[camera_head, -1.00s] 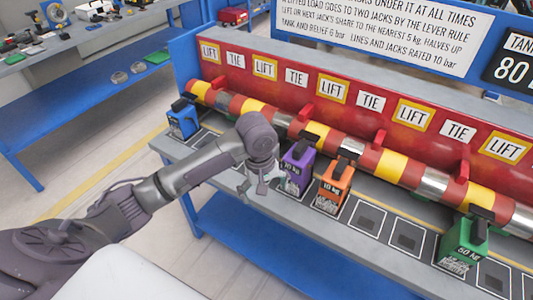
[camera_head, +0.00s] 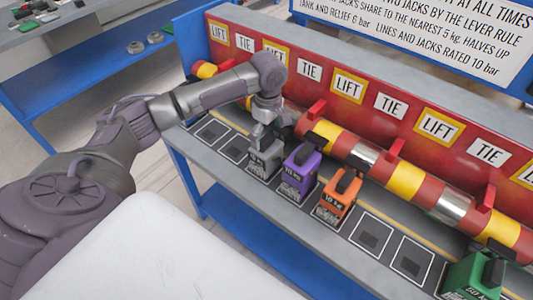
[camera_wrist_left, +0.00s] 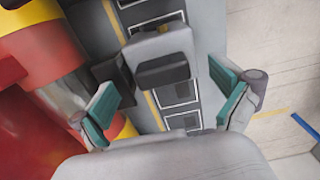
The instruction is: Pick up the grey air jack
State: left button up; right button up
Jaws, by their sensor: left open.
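The grey air jack (camera_head: 264,161) stands on a marked pad on the bench, left of the purple jack, in the head view. My left gripper (camera_head: 264,133) points down just above it and overlaps its top. In the left wrist view, the jack's dark top (camera_wrist_left: 160,58) shows between the two teal-padded fingers of my left gripper (camera_wrist_left: 166,103). The fingers are spread wide, with a gap on each side of the jack. The head view does not show clearly how far they reach down. My right gripper is not in view.
A purple jack (camera_head: 301,172) stands close on the right, then an orange jack (camera_head: 337,197) and a green jack (camera_head: 474,277). Behind runs a striped bar (camera_head: 405,180) with red brackets before a red panel. Empty pads (camera_head: 371,234) lie between orange and green.

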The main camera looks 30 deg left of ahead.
aim_at(266, 146)
pick_arm(q)
notch_tip(266, 146, down, 2)
jog(key=shift+s+a+f+p, duration=0.1)
jog(key=shift+p, duration=0.25)
notch_tip(266, 146, down, 3)
jog(key=shift+a+f+p, duration=0.15)
jog(key=shift+p, duration=0.15)
jog(key=shift+f, duration=0.2)
jog(key=c, duration=1.2)
jog(key=shift+r, duration=0.1)
jog(key=shift+c, duration=1.3)
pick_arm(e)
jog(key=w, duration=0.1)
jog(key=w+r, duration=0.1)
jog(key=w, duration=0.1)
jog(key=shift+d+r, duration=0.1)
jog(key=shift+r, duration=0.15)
